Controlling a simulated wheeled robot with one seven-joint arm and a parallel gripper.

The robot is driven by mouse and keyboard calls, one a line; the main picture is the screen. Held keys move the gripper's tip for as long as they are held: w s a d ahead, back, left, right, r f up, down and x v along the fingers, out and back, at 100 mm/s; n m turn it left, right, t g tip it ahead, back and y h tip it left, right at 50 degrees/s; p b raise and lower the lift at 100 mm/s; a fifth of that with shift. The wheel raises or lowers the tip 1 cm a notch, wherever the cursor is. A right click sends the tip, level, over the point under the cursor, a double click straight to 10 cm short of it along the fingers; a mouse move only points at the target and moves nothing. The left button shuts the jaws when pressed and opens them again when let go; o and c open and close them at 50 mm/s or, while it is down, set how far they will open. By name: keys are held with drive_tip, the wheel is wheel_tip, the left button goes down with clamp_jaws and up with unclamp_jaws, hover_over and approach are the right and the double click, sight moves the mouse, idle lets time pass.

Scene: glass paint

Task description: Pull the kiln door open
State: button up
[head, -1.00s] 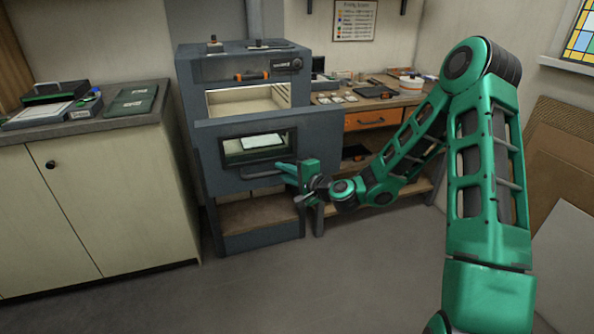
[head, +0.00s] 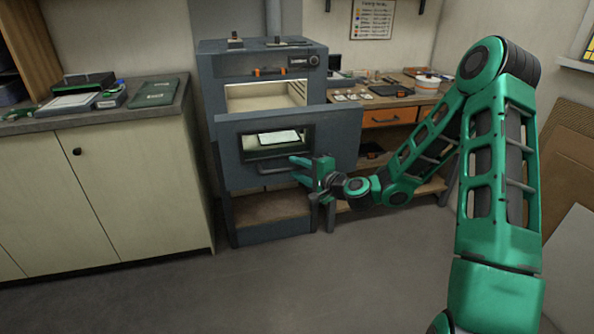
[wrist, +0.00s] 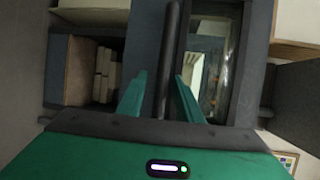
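The kiln (head: 262,50) is a dark grey box on a stand. Its door (head: 226,160) stands partly open, lowered forward, so the pale, lit chamber (head: 265,98) shows above its top edge. The door has a window (head: 280,151) with a bar handle (head: 274,169) below it. My green gripper (head: 297,167) is at the right end of the handle. In the wrist view, the dark handle (wrist: 168,50) runs between my two fingers (wrist: 160,77). The fingers are apart, with a visible gap on the left; the right one is close to the bar, and contact is unclear.
A cream cabinet (head: 130,190) with trays on its counter stands left of the kiln. A workbench (head: 424,98) with an orange drawer (head: 388,117) stands to the right, behind my arm. Boards (head: 565,190) lean at the far right. The floor (head: 270,290) in front is clear.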

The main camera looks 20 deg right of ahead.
drive_tip(key=shift+d, duration=0.1)
drive_tip(key=shift+s+d, duration=0.1)
drive_tip(key=v, duration=1)
drive_tip(key=shift+s, duration=0.2)
